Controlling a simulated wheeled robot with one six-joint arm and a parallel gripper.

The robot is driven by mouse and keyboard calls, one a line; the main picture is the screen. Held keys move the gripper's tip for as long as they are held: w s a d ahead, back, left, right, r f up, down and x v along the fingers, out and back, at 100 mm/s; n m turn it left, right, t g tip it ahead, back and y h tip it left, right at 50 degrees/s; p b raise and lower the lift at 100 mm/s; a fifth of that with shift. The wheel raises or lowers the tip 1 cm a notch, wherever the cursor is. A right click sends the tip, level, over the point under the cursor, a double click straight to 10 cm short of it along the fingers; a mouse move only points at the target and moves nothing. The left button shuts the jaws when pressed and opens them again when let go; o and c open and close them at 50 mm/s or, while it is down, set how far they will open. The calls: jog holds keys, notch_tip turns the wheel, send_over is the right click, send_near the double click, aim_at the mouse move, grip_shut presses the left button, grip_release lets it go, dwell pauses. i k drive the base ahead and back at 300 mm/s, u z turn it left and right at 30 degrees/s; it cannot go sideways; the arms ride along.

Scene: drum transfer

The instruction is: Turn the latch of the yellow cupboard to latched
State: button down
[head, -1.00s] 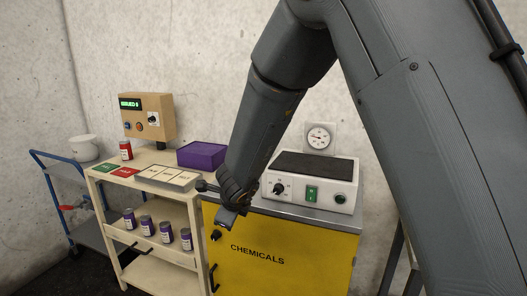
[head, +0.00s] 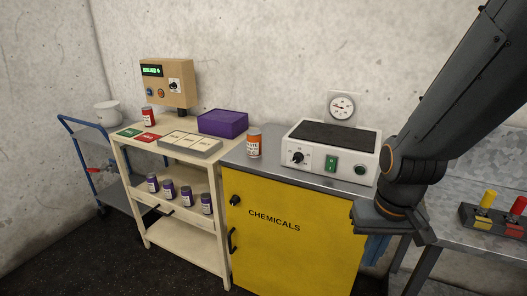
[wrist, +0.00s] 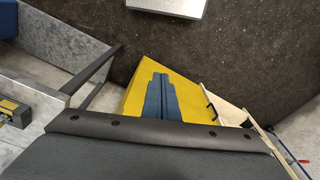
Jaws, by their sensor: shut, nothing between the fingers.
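The yellow cupboard (head: 290,240) marked CHEMICALS stands below the grey counter with its door shut. Its latch is a black round knob (head: 235,201) at the door's upper left, above a black handle (head: 232,240). The knob's exact angle is too small to tell. My gripper (head: 376,247) hangs at the cupboard's right front corner, pointing down, well to the right of the latch. Its blue fingers are together and empty, and they show in the wrist view (wrist: 160,97) over the yellow cupboard (wrist: 185,85). The latch cannot be made out in the wrist view.
An orange can (head: 254,143) and a white device (head: 332,150) stand on the cupboard's counter (head: 230,158). A cream trolley (head: 190,250) with several cans is at left. A grey table (head: 470,240) is at right. The dark floor before the cupboard is clear.

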aim_at(235, 200)
jog(key=u, duration=0.5)
jog(key=k, duration=1.15)
jog(key=u, duration=1.25)
jog(key=i, duration=0.8)
jog(key=z, duration=0.75)
jog(key=i, duration=0.5)
jog(key=z, duration=0.5)
